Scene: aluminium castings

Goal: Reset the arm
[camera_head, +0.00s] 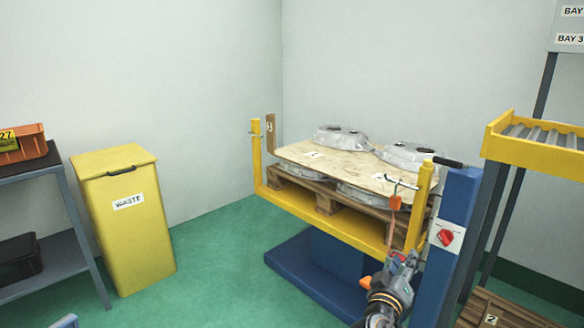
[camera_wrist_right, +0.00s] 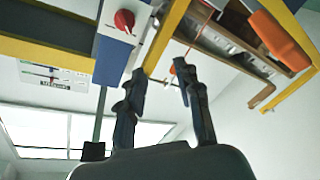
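My right gripper (camera_head: 403,260) is at the lower right of the head view, in front of the yellow frame and beside the blue post. In the right wrist view its two fingers (camera_wrist_right: 160,80) stand apart with nothing held between them. My left gripper is in neither view. Grey castings (camera_head: 341,139) (camera_head: 405,155) lie on a plywood sheet (camera_head: 325,160) on a pallet, with more castings below the sheet. The pallet stands inside a yellow frame (camera_head: 320,220) on a blue lift.
The blue post (camera_head: 457,200) with a red knob (camera_head: 446,237) stands close right of my right gripper. An orange tag (camera_head: 395,202) hangs at the frame. A roller rack (camera_head: 540,150) is at right. A yellow waste bin (camera_head: 125,225) stands left. Green floor (camera_head: 220,260) is clear between.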

